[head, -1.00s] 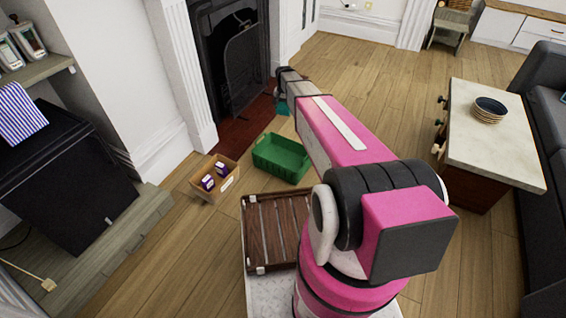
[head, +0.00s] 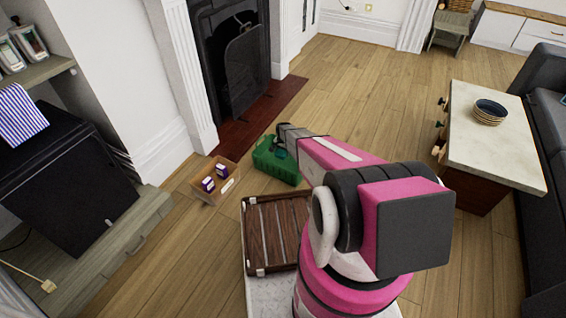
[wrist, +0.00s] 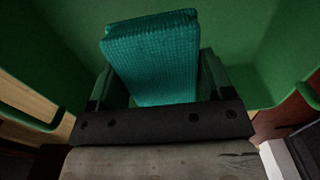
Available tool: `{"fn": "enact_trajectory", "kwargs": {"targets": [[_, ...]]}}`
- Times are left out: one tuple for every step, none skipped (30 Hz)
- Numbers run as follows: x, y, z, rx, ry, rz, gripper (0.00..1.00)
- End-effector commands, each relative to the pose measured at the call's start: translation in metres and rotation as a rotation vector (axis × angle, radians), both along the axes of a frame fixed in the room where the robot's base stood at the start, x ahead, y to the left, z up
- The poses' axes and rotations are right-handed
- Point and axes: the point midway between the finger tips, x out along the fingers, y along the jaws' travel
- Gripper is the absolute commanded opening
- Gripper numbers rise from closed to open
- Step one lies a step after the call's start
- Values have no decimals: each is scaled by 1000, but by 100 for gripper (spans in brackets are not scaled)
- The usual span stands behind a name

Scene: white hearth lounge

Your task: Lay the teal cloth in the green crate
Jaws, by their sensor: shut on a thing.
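The teal cloth (wrist: 152,58) is a folded, textured bundle held between the fingers of my gripper (wrist: 160,92) in the wrist view. My gripper is shut on it. The green crate (head: 272,172) stands on the floor, and its green walls (wrist: 255,40) surround the cloth in the wrist view. My gripper and the cloth are over or inside the crate; I cannot tell whether the cloth touches the crate floor. In the head view my arm hides the crate's right part, and only a bit of the cloth shows.
A cardboard box (head: 228,187) with purple packets stands left of the crate. A dark wooden slatted tray (head: 262,238) is in front of it. The fireplace (head: 232,60) is behind. A side table (head: 510,150) with stacked bowls stands right, with open floor between.

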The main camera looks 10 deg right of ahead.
Motion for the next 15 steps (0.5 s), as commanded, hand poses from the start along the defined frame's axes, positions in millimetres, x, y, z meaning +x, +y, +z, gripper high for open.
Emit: {"fn": "enact_trajectory", "kwargs": {"targets": [[2, 0, -11, 0, 1, 0, 52], [2, 0, -16, 0, 1, 0, 52], [2, 0, -23, 0, 0, 0, 52], [2, 0, -28, 0, 0, 1, 52], [2, 0, -33, 0, 0, 1, 52], [2, 0, -38, 0, 0, 1, 52], [1, 0, -41, 0, 0, 1, 52], [1, 0, -43, 0, 0, 1, 52], [1, 0, -45, 0, 0, 1, 52], [1, 0, -47, 0, 0, 1, 52], [1, 0, -49, 0, 0, 1, 52], [1, 0, -54, 0, 0, 1, 52], [2, 0, -58, 0, 0, 1, 52], [2, 0, -62, 0, 0, 1, 52], [2, 0, -68, 0, 0, 1, 52]]}}
